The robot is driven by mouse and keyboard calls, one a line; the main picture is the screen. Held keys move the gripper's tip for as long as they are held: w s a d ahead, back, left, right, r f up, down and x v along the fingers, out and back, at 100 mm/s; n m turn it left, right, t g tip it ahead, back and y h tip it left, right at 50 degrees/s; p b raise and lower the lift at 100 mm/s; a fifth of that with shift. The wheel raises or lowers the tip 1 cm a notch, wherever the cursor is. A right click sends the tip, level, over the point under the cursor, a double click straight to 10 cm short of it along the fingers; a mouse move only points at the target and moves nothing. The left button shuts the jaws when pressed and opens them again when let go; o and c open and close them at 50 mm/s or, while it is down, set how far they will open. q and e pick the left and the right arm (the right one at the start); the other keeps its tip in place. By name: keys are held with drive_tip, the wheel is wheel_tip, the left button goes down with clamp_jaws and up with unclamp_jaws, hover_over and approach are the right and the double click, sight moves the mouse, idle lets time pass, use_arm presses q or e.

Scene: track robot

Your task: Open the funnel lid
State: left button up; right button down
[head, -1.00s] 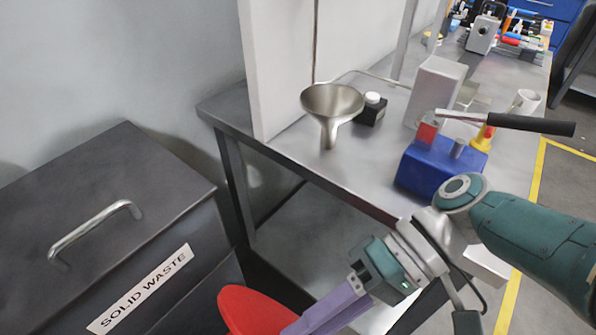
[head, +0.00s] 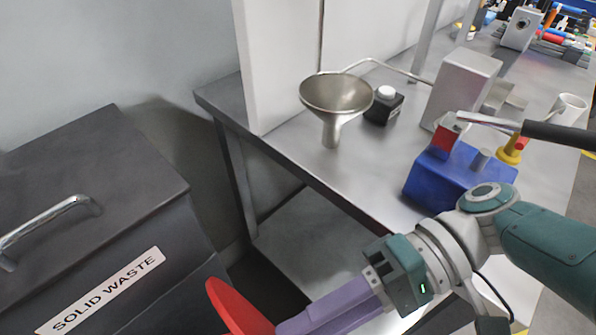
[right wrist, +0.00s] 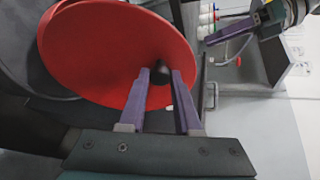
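A red round lid (head: 238,306) with a black knob (right wrist: 161,72) shows at the bottom of the head view, and its face fills much of the right wrist view (right wrist: 110,45). My right gripper (right wrist: 163,75) has its purple fingers on either side of the knob and is shut on it, holding the lid tilted. A metal funnel (head: 335,95) stands on the steel bench (head: 325,175) with its wide mouth uncovered. My left gripper (right wrist: 215,38) is only in the right wrist view, at the upper right; its finger gap is unclear.
A dark solid waste bin (head: 110,170) with a metal handle stands at left. A black bottle with a white cap (head: 384,105) is beside the funnel. A blue device with a lever (head: 450,175) and a grey box (head: 460,88) stand to the right, near my right arm.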

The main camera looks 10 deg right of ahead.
drive_tip(key=c, duration=0.6)
unclamp_jaws()
drive_tip(key=shift+c, duration=0.2)
drive_tip(key=v, duration=0.7)
drive_tip(key=shift+d, duration=0.3)
